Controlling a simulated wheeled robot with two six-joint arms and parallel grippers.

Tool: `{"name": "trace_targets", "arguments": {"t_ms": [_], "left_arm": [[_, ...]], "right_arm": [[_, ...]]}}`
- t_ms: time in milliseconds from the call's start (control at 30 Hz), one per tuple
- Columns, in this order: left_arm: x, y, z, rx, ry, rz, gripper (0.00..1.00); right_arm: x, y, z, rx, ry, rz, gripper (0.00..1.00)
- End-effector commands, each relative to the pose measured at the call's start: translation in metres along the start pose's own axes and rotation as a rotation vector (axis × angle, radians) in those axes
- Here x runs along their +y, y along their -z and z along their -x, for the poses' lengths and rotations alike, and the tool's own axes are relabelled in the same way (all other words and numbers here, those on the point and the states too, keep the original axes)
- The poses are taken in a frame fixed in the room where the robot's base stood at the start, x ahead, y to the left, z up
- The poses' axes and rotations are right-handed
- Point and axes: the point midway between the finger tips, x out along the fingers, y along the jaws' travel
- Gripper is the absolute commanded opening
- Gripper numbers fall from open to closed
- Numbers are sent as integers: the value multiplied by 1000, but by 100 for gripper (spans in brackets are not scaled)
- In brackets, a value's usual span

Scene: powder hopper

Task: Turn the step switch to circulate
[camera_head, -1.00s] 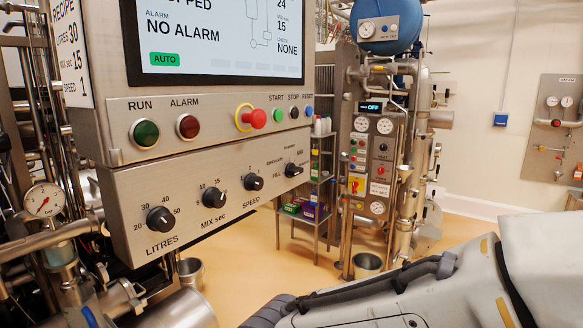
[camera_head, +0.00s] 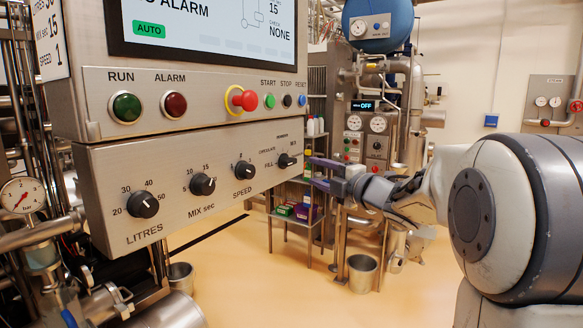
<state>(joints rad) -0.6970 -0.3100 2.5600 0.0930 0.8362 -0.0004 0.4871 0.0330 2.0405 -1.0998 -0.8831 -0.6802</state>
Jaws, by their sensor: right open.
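The step switch (camera_head: 287,160) is the black rotary knob at the right end of the lower row on the steel control panel (camera_head: 180,205). Small labels surround it, with circulate at its upper left and fill at its left. The lettering is tiny, and its pointer seems to lie toward the right. My right gripper (camera_head: 313,172) is open, with its dark purplish fingers pointing left toward the knob. It is just right of the knob and looks apart from it. Nothing shows between the fingers. My left gripper is out of view.
Knobs for litres (camera_head: 142,204), mix seconds (camera_head: 202,184) and speed (camera_head: 244,170) sit left of the switch. Above are lamps and a red emergency button (camera_head: 245,100). A shelf (camera_head: 300,215) and a steel bucket (camera_head: 362,272) stand behind my right arm.

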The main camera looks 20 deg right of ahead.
Motion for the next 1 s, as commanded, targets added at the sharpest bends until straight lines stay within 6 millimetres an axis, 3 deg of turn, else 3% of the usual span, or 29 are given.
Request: {"name": "trace_targets", "arguments": {"t_ms": [300, 500, 933, 1000], "left_arm": [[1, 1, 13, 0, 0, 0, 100], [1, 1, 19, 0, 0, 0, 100], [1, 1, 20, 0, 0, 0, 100], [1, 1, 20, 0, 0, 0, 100]], "right_arm": [[1, 0, -58, 1, 3, -5, 50], [1, 0, -86, 0, 2, -6, 50], [0, 0, -96, -3, 1, -5, 50], [0, 0, -96, -3, 1, -5, 23]]}}
